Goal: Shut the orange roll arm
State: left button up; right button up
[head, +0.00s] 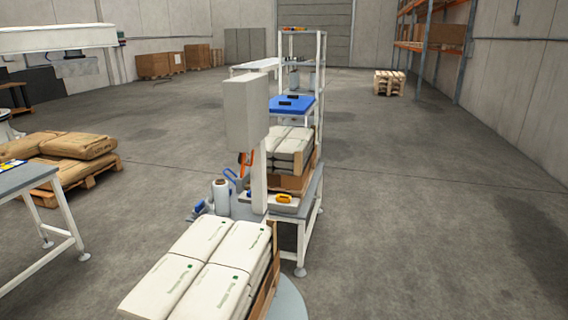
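A slim orange piece (249,162), which looks like the orange roll arm, shows at the left side of the white column (259,185), just under the grey box (247,112). It is small and partly hidden by the column, so I cannot tell how far open it is. A white film roll (221,197) stands upright below it to the left, with a blue curved part (231,176) above. Neither of my grippers is in view.
White sacks (200,262) lie stacked in front of the column. A grey table (311,200) with an orange-yellow item (284,198) stands to the right. Brown sacks (75,146) on a pallet and another table (25,178) are at left. The right floor is clear.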

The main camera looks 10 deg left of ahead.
aim_at(241, 157)
jog(key=i+l+u, duration=0.7)
jog(key=l+u, duration=0.1)
jog(key=u, duration=0.4)
jog(key=i+l+u, duration=0.1)
jog(key=u, duration=0.35)
jog(key=l, duration=0.1)
